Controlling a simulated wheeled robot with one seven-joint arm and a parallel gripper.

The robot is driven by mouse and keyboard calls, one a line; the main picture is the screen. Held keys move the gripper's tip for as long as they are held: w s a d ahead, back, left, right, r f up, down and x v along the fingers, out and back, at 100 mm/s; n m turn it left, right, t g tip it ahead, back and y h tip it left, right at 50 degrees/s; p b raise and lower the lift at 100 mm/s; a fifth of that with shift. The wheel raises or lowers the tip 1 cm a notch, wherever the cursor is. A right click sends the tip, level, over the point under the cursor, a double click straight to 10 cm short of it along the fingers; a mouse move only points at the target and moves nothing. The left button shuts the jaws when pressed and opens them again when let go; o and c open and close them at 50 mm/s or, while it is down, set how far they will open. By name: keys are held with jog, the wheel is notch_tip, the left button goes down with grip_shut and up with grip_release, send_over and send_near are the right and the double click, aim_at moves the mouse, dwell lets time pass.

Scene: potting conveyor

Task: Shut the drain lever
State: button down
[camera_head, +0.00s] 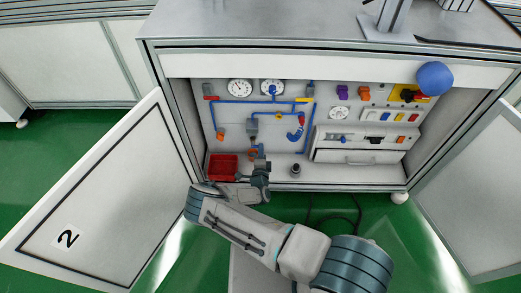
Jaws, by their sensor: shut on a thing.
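My gripper (259,162) reaches into the open cabinet, low and left of its middle. It is shut on a small orange part at the lower end of the piping, which I take to be the drain lever (254,147). Only bits of orange show around the fingers. The gripper hides most of the lever, so its exact angle cannot be told. A grey fitting (252,126) on the pipe sits just above it.
A red bin (223,166) stands close left of my gripper, and a small black knob-like part (295,170) to the right. Blue piping (240,102), gauges (240,88) and switches (385,116) fill the back panel. Open doors flank the cabinet, left (110,190) and right (475,190).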

jog(key=shift+a+f+m, duration=0.15)
jog(key=shift+m, duration=0.15)
jog(key=c, duration=1.4)
grip_release()
jog(key=shift+c, duration=0.2)
jog(key=shift+s, duration=0.15)
